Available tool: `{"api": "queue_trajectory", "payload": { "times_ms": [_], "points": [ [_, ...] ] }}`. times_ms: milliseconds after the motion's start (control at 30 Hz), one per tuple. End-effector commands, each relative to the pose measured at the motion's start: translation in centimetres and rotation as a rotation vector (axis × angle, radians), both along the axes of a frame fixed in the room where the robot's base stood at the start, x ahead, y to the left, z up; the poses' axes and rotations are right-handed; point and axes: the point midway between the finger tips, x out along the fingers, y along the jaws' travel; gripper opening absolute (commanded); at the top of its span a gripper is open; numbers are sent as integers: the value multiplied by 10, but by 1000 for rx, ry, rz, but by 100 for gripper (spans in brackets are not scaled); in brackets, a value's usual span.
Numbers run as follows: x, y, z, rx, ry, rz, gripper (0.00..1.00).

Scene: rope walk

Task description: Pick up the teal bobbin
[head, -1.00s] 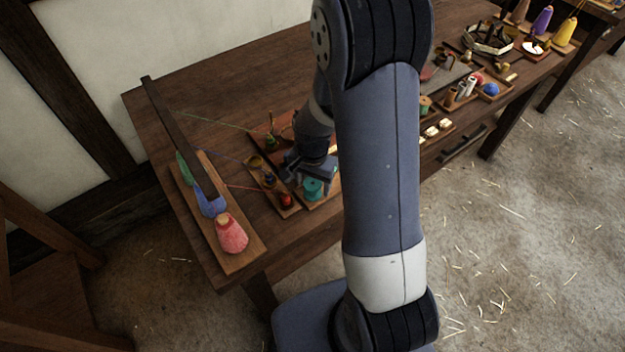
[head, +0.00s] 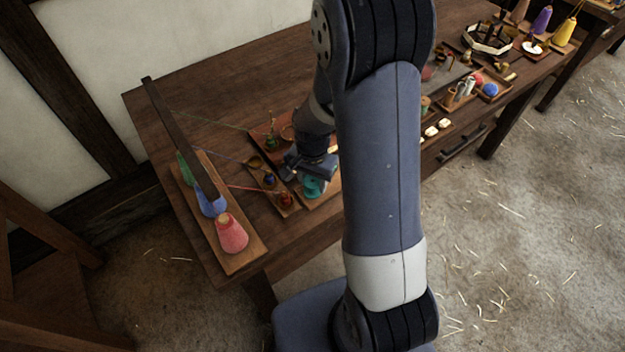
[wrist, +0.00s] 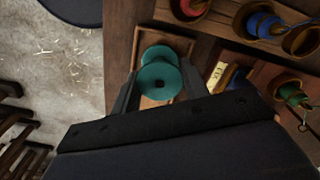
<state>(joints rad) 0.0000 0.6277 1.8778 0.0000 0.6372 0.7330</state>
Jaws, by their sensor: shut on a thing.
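The teal bobbin (wrist: 159,78) sits between the two fingers of my gripper (wrist: 160,88) in the wrist view, with a finger against each side. In the head view the teal bobbin (head: 313,186) shows just below my gripper (head: 312,172), partly covered by it. The bobbin is over a shallow wooden tray (wrist: 183,43); I cannot tell whether it still touches the tray floor. My gripper is shut on the bobbin.
A wooden rack (head: 283,200) with red and blue bobbins in round holes stands just left of my gripper. Red, blue and green yarn cones (head: 232,233) stand on a board at the table's left end. Thin threads run from the cones towards the rack.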

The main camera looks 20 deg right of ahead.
Motion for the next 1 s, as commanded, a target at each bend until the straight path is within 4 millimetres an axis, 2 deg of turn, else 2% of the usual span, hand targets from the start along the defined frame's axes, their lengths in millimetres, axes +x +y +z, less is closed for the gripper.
{"api": "queue_trajectory", "payload": {
  "times_ms": [33,100,600,1000],
  "points": [
    [0,0,10,0,-1,0,30],
    [1,0,17,-1,-2,0,30],
    [1,0,67,0,-3,0,30],
    [1,0,69,0,-1,-2,30]
  ]
}}
